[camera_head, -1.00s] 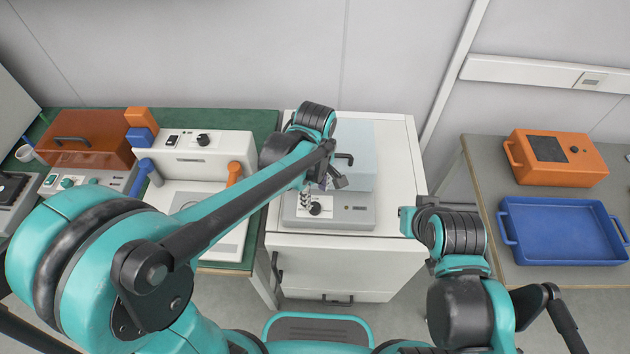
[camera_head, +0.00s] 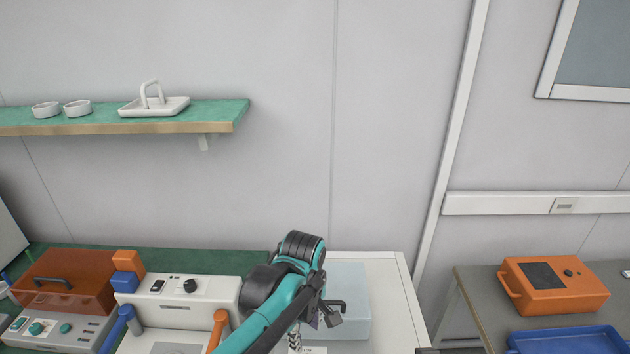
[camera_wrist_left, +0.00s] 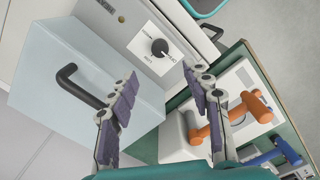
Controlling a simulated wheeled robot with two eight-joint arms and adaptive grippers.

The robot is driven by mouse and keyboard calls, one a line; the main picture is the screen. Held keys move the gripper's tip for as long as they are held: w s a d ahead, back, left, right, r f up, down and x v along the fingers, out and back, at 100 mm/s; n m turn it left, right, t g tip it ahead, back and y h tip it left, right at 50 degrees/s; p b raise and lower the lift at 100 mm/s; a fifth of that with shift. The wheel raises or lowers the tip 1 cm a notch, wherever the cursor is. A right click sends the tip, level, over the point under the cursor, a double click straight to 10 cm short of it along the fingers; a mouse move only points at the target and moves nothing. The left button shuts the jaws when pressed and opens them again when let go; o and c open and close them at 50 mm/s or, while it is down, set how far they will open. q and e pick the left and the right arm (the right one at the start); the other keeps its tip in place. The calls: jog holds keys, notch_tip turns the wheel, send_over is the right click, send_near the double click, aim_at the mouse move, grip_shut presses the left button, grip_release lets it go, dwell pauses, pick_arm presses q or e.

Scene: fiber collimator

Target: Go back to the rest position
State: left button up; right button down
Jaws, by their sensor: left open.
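My left gripper (camera_wrist_left: 165,110) is open and empty in the left wrist view. Its two padded fingers are spread apart above the light blue box with a black handle (camera_wrist_left: 60,55). In the head view my left arm reaches in from the bottom, and the left gripper (camera_head: 318,322) is small and partly hidden by its own wrist, in front of the light blue box (camera_head: 355,300). My right gripper does not show clearly; only a dark sliver of that arm may be at the bottom edge.
The white fusion-like device (camera_head: 165,290) with an orange lever (camera_head: 218,325) stands left of my arm. An orange box (camera_head: 555,285) and blue tray (camera_head: 565,342) sit on the right table. A green shelf (camera_head: 215,113) holds white dishes.

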pick_arm(q)
jog(key=s+a+m+t, duration=0.3)
jog(key=s+a+m, duration=0.1)
jog(key=a, duration=0.3)
jog(key=s+a+r+m+t, duration=0.1)
jog(key=s+a+m+t, duration=0.3)
jog(key=a+m, duration=0.3)
jog(key=shift+s+a, duration=0.15)
jog(key=shift+a, duration=0.35)
